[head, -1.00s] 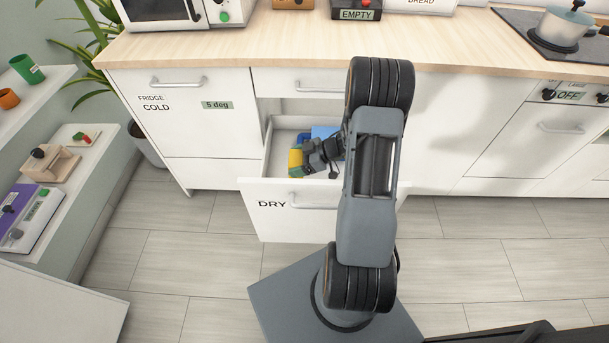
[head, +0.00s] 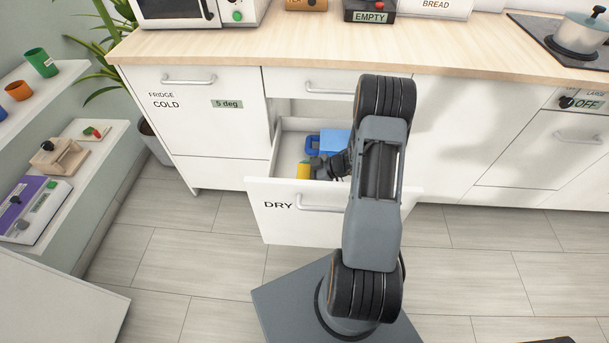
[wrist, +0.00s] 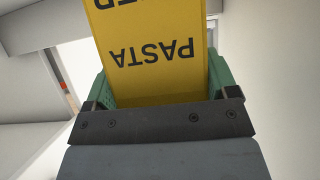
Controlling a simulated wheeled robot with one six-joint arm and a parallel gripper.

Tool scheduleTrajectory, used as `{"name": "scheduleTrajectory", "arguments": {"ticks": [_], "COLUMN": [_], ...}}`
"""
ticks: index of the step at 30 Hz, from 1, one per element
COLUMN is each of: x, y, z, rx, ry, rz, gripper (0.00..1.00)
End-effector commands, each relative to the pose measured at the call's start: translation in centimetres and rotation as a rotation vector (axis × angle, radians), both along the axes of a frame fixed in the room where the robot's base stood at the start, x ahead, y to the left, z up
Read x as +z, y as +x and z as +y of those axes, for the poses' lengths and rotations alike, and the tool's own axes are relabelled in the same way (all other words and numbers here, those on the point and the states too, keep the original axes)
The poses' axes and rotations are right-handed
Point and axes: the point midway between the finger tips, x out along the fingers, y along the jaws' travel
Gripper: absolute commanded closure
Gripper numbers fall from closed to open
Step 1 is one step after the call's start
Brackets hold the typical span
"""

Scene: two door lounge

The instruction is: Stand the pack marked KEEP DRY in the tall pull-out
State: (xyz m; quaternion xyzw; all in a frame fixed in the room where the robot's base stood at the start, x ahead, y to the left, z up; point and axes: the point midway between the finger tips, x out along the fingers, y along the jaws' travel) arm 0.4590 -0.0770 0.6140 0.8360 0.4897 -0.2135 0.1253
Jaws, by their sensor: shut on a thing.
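A yellow pack (wrist: 150,50) lettered PASTA, upside down in the wrist view, is between the green fingers of my gripper (wrist: 160,88). A second word is cut off at the top edge; no KEEP DRY mark can be read. In the head view my gripper (head: 325,167) is over or inside the open pull-out marked DRY (head: 335,218). The yellow pack (head: 303,170) shows at its left end. My arm hides the right part of the pull-out. I cannot tell whether the pack touches the pull-out's floor.
A light blue thing (head: 335,141) and a dark blue thing (head: 312,145) lie in the pull-out behind my gripper. A fridge door (head: 195,120) is to the left, under the wooden counter (head: 300,48). Shelves (head: 90,165) stand at the far left.

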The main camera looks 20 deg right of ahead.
Motion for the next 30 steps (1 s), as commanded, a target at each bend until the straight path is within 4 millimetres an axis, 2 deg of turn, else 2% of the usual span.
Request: {"name": "scheduleTrajectory", "arguments": {"ticks": [2,3,8,9,18,23,30], "x": [-0.2,-0.2,-0.2,-0.2,0.3,1.5,3.7], "y": [0.0,0.0,0.0,0.0,0.0,-1.0,-3.0], "z": [0.0,0.0,0.0,0.0,-0.1,-1.9,-5.6], "rx": [0.0,0.0,0.0,0.0,-0.001,-0.005,-0.005], "ry": [0.001,0.0,0.0,0.0,0.0,0.0,-0.001], "rz": [0.0,0.0,0.0,0.0,0.0,-0.001,-0.001], "gripper": [0.76,0.18,0.02,0.0,0.0,0.0,0.0]}}
